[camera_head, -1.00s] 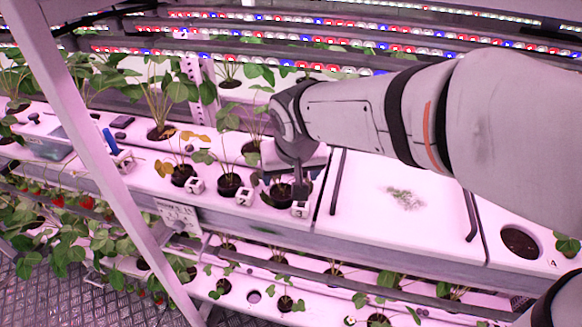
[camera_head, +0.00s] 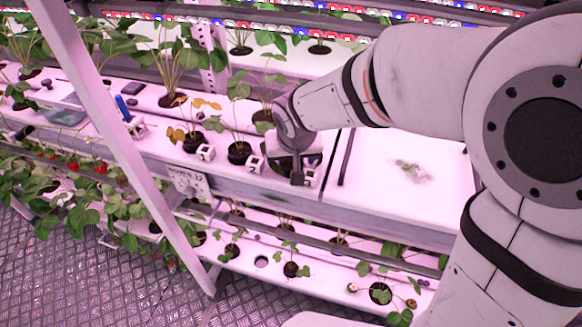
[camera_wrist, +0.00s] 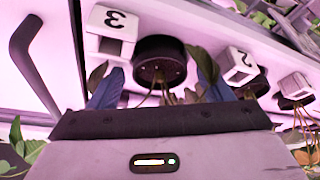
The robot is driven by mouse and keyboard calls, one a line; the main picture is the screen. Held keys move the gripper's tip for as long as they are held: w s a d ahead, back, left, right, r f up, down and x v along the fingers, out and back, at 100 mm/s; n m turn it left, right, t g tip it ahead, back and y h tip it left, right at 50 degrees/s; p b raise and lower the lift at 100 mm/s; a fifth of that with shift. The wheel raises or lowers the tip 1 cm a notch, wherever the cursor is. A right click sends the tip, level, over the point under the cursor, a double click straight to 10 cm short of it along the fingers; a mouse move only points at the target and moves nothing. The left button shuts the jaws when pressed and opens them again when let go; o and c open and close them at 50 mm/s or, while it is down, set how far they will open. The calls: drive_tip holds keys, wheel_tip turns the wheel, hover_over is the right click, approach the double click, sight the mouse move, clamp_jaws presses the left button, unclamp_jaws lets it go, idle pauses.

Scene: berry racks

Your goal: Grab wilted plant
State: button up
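The wilted plant (camera_head: 180,133) has yellow-brown leaves and stands in a black pot (camera_head: 193,144) on the white rack shelf, left in the row of three potted plants. My gripper (camera_head: 297,176) is over the right end of that row, two pots from the wilted plant. In the wrist view its blue fingertips (camera_wrist: 160,84) are spread apart, with a black pot (camera_wrist: 160,60) and thin stems showing between and beyond them. The pot is beside the cube marked 3 (camera_wrist: 112,22). Whether the fingers touch that plant is unclear. My gripper hides most of that plant in the head view.
A cube marked 2 (camera_wrist: 236,66) and another white cube (camera_wrist: 294,85) stand by the other pots. The middle pot (camera_head: 239,152) holds a green plant. A slanted rack post (camera_head: 105,120) stands at left. A white panel with a dark handle (camera_head: 346,158) lies to the right.

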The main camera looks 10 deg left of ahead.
drive_tip(key=c, duration=1)
drive_tip(key=shift+r, duration=0.1)
